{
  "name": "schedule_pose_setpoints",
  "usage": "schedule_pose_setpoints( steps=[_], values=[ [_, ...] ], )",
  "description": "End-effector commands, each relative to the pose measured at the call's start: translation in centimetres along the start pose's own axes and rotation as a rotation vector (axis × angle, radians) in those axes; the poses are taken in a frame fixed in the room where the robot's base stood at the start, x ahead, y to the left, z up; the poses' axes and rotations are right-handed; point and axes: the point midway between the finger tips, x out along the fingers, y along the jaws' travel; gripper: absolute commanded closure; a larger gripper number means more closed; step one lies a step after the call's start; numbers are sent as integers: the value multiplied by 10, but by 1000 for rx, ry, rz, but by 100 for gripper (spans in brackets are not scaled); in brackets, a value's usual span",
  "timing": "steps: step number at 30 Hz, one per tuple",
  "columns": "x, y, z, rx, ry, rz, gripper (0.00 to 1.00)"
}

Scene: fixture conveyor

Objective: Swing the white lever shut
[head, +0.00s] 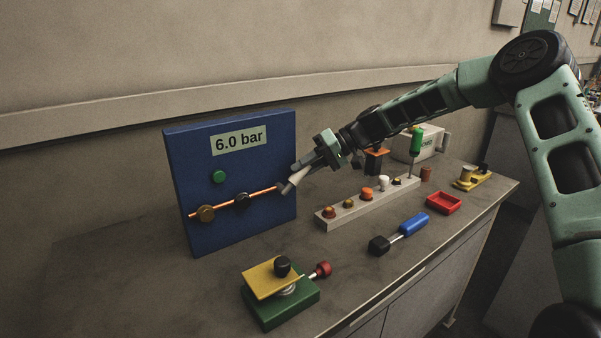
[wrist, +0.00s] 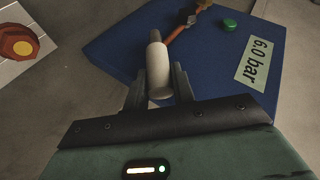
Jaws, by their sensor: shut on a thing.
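The white lever (wrist: 157,70) is a pale, rounded handle at the right end of the copper pipe on the blue panel (head: 240,215). In the wrist view it lies between the two fingers of my gripper (wrist: 158,82), which are shut on it. In the head view my gripper (head: 296,178) is at the panel's right edge, and the lever (head: 298,180) shows as a pale bar at the fingers. The lever slants down to the left there, toward the pipe end (head: 272,190). The fingers partly hide the lever and its pivot.
A grey rail with several coloured knobs (head: 347,211) stands just right of the panel. A green and yellow fixture (head: 283,309) sits in front. A blue-handled mallet (head: 413,223) and a red tray (head: 444,203) lie to the right. The bench's left side (head: 120,270) is clear.

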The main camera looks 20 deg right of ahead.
Motion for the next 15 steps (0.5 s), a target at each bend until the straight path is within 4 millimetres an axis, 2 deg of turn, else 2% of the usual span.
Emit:
schedule_pose_setpoints(
  steps=[4,15],
  values=[
    [0,9,1,32,20,-70,100],
    [0,14,2,65,35,-150,100]
  ],
)
